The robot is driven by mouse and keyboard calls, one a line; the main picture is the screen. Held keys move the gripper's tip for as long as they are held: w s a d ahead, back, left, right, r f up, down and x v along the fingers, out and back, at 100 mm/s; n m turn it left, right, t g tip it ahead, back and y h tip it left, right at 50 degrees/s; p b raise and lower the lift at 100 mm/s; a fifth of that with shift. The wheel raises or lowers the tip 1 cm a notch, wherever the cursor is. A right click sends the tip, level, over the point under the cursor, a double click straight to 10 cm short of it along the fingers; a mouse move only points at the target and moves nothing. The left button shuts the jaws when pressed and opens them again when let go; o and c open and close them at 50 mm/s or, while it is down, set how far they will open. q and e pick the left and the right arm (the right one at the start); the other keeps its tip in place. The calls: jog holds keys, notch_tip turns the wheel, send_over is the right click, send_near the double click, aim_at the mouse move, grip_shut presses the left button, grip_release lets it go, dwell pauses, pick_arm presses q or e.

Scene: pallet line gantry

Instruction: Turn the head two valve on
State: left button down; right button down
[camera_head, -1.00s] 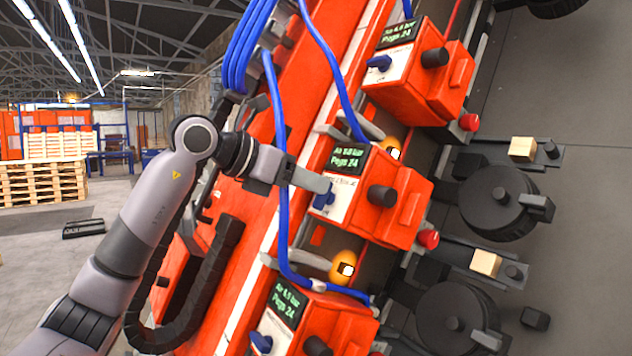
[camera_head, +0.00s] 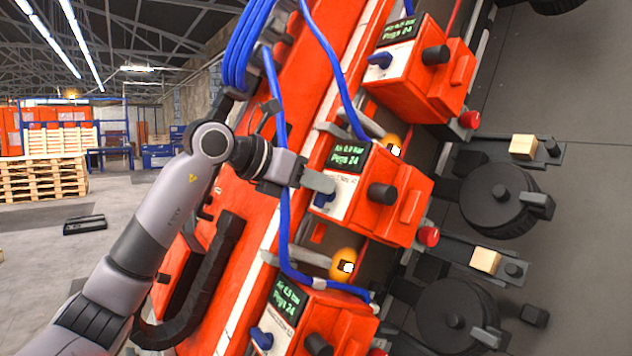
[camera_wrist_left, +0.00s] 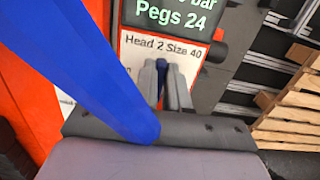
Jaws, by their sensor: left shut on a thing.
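The head two valve is a small blue handle (camera_head: 321,201) on the white label plate of the middle orange unit (camera_head: 398,232). My left gripper (camera_head: 330,187) is at this plate, shut on the handle and hiding much of it. In the left wrist view the grey fingers (camera_wrist_left: 162,80) stand below the label "Head 2 Size 40", with a sliver of the blue handle (camera_wrist_left: 174,88) between them. The handle's exact angle is hard to tell. A green display (camera_head: 350,155) above reads "Pegs 24"; its air pressure figure is too small to read surely. My right gripper is not in view.
A blue hose (camera_head: 284,215) runs close by my left gripper and crosses the left wrist view (camera_wrist_left: 85,65). Similar orange units with blue handles stand above (camera_head: 425,80) and below (camera_head: 325,335). Black round parts (camera_head: 498,200) lie to the right.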

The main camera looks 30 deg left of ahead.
pick_arm(q)
jog(key=shift+n, duration=0.3)
jog(key=n+p, duration=0.1)
jog(key=n, duration=0.3)
jog(key=shift+a, duration=0.2)
jog(key=n, duration=0.4)
jog(key=n+y+p, duration=0.1)
jog(key=n, duration=0.4)
jog(key=a+f+n, duration=0.1)
jog(key=n, duration=0.3)
jog(key=shift+n+y+p, duration=0.3)
jog(key=c, duration=1.1)
grip_release()
jog(key=shift+c, duration=0.2)
jog(key=shift+s, duration=0.1)
